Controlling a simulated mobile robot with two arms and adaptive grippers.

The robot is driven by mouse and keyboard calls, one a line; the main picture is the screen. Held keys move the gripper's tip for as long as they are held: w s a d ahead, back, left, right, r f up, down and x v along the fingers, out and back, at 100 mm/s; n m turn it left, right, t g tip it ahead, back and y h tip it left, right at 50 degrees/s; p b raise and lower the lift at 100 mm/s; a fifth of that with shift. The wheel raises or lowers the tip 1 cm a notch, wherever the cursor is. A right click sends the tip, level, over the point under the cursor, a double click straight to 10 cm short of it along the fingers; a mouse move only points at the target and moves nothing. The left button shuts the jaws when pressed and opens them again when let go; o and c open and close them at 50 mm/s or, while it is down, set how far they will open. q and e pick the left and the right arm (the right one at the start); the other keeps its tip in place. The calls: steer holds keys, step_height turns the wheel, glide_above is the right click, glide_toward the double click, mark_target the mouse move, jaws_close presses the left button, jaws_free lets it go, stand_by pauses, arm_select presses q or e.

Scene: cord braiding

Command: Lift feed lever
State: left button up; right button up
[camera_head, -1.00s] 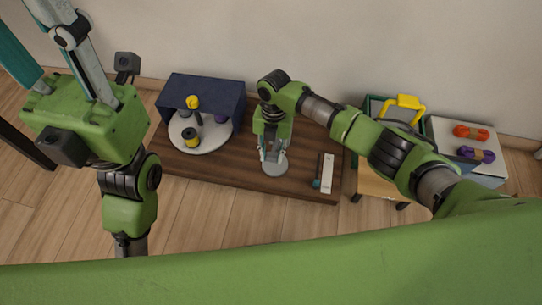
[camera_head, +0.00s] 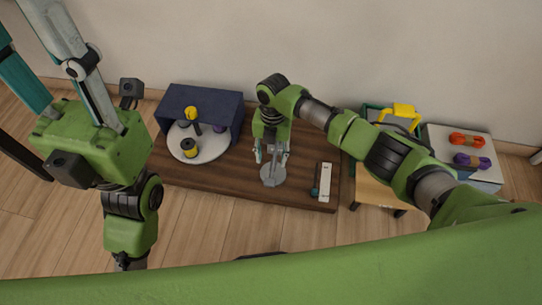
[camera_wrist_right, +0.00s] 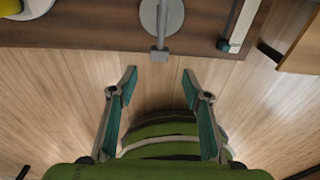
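A dark upright rod with a yellow knob (camera_head: 191,113) stands by the pale round plate (camera_head: 216,147); it may be the feed lever, but I cannot tell for sure. A grey round base with a post (camera_head: 272,176) stands near the table's front edge. Its post and short crossbar show in the right wrist view (camera_wrist_right: 160,54). My right gripper (camera_head: 271,156) is over this base, open and empty, its fingertips (camera_wrist_right: 159,84) apart with the crossbar ahead of them. My left gripper (camera_head: 38,50) is raised at the upper left, its fingers spread and its tips partly cut off.
A yellow-and-black spool (camera_head: 189,149) and purple pieces are on the plate, under a dark blue housing (camera_head: 203,100). A white strip with a teal part (camera_head: 325,180) lies right of the base. A bin with a yellow handle (camera_head: 402,110) and cord bundles (camera_head: 470,150) stand farther right.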

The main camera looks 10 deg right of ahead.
steer(key=shift+a+r, duration=0.1)
step_height(320, 180, up, 12)
steer(key=w, duration=0.1)
steer(key=shift+w+d, duration=0.15)
steer(key=shift+d, duration=0.15)
steer(key=shift+a, duration=0.1)
stand_by(0.4)
